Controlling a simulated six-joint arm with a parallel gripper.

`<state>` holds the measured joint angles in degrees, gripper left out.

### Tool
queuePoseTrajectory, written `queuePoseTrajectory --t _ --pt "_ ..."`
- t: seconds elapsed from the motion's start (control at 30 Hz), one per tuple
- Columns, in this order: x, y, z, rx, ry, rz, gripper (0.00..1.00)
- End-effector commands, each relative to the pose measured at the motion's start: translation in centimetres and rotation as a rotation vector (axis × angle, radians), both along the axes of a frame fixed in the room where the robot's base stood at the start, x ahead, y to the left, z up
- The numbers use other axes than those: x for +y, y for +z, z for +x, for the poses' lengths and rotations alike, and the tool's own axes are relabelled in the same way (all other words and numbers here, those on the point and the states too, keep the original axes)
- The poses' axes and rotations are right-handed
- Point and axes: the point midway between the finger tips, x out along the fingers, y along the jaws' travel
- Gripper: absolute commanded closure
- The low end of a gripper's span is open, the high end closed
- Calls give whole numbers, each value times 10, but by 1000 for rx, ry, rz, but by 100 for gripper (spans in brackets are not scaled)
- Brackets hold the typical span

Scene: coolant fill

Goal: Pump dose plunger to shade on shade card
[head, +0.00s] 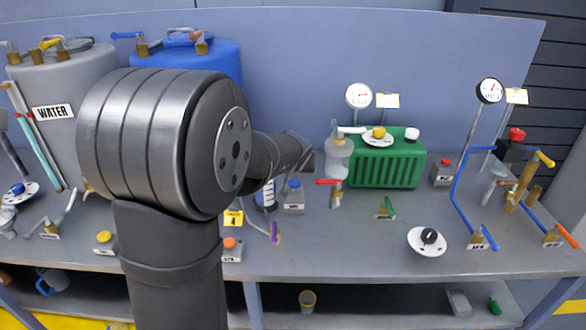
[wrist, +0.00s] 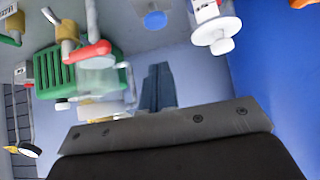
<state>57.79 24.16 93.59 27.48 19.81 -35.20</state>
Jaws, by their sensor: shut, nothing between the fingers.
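A white upright cylinder with dark marks (head: 268,195), which looks like the dose plunger, stands partly behind my arm in the head view. In the wrist view, which is upside down, its white round knob (wrist: 222,46) shows right of my fingers. My gripper (wrist: 157,70) is shut and empty, apart from the knob. In the head view the gripper end shows above the bench, and its fingertips are hard to make out. A small yellow card marked 4 (head: 233,218) stands in front of the cylinder. I cannot tell whether it is the shade card.
A clear jar (head: 338,160), a red-handled valve (head: 330,183) and a green ribbed unit (head: 385,165) stand right of my gripper. A blue-topped box (head: 294,197) sits beside the cylinder. A blue tank (head: 195,60) stands behind my arm.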

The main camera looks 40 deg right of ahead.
Motion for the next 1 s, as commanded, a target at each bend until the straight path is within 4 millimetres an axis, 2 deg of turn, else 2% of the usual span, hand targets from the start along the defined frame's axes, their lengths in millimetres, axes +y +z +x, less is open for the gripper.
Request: queuePoseTrajectory --t 0.3,0.53,0.83,1.0 --pt "0 1 0 -1 0 -1 100" --pt "-2 25 -1 2 0 2 100" --pt "-3 21 1 3 0 5 100" --pt "-11 9 9 3 0 7 100"
